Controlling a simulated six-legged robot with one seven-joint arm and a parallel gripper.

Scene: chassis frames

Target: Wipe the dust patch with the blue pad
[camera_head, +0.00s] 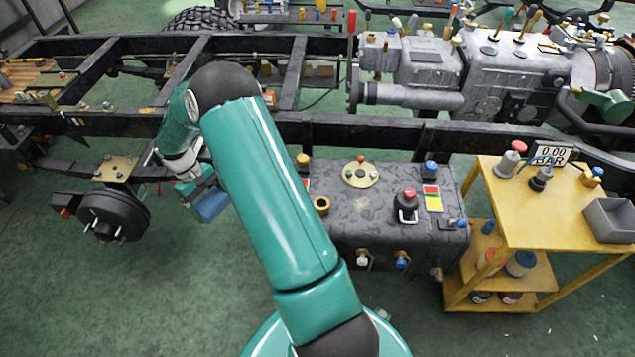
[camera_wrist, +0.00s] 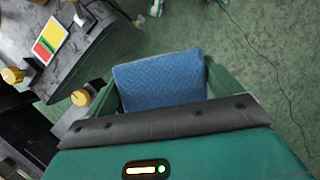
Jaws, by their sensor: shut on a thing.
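My gripper (camera_head: 203,194) is shut on the blue pad (camera_head: 212,206), left of the dark grey tank (camera_head: 338,228). In the wrist view the blue pad (camera_wrist: 160,82) sits between the two green fingers of my gripper (camera_wrist: 163,88), over the green floor. The pad is apart from the tank. I cannot make out the dust patch clearly; a faint tan smudge (camera_head: 362,204) shows on the tank's top. The far part of the wrist hides behind my arm in the head view.
The tank's top carries a brass cap (camera_head: 360,173), a red-topped black fitting (camera_head: 406,205) and a red-yellow-green label (camera_head: 432,198). A black chassis rail (camera_head: 330,130) runs behind. A yellow cart (camera_head: 540,215) stands right. A wheel hub (camera_head: 108,217) is at left.

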